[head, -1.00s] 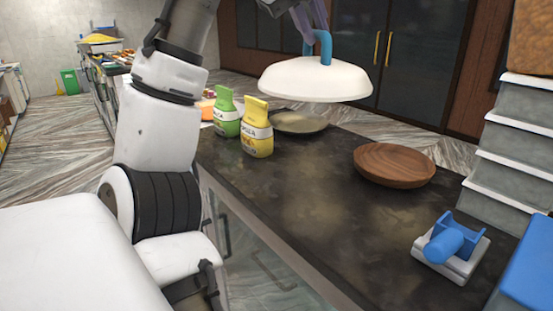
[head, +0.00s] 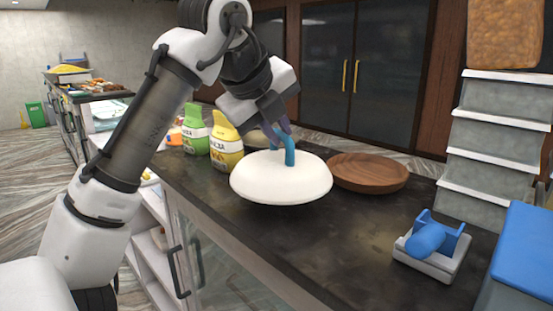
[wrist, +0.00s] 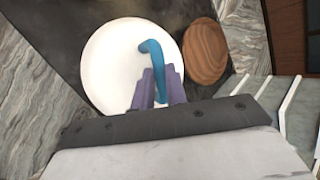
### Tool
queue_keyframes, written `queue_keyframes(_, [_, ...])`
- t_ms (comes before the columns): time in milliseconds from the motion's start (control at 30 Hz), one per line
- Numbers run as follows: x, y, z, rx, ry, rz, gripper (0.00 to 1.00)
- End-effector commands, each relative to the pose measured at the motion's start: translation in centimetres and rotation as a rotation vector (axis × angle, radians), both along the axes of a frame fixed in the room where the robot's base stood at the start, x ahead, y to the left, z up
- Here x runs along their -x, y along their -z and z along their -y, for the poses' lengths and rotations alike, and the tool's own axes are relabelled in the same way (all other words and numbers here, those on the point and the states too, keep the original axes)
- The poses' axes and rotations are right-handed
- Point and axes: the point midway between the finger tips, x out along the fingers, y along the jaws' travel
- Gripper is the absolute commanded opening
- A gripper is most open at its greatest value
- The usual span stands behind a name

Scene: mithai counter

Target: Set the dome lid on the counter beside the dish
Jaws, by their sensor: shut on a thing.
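The dome lid (head: 281,183) is white and round with a blue hooked handle (head: 290,153). My gripper (head: 279,136) is shut on that handle. The lid is low over the dark counter (head: 300,240), near its front edge; whether it touches the counter I cannot tell. In the wrist view the lid (wrist: 115,65) lies under my purple fingers (wrist: 158,88), beside the wooden dish. A brown wooden dish (head: 368,172) stands right of the lid.
A green bottle (head: 195,130) and a yellow bottle (head: 226,143) stand left of the lid. A blue and white device (head: 432,245) sits at the right. Stacked grey boxes (head: 490,147) and a blue box (head: 525,250) line the right side. The front middle of the counter is bare.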

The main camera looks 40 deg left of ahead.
Motion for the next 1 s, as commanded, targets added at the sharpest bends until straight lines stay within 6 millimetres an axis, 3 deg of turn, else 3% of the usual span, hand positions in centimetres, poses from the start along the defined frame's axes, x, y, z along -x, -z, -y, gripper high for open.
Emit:
queue_keyframes(300, [0.0,4.0,0.0,-0.002,-0.001,0.000,0.00])
queue_keyframes(733, [0.0,4.2,0.0,0.001,0.001,0.001,0.00])
queue_keyframes(767, [0.0,4.2,0.0,0.001,0.001,0.000,0.15])
queue_keyframes(800, [0.0,4.2,0.0,0.000,0.000,-0.001,0.20])
queue_keyframes(900, [0.0,4.2,0.0,0.000,0.000,-0.001,0.33])
queue_keyframes(1000, [0.0,4.2,0.0,0.000,0.000,-0.001,0.35])
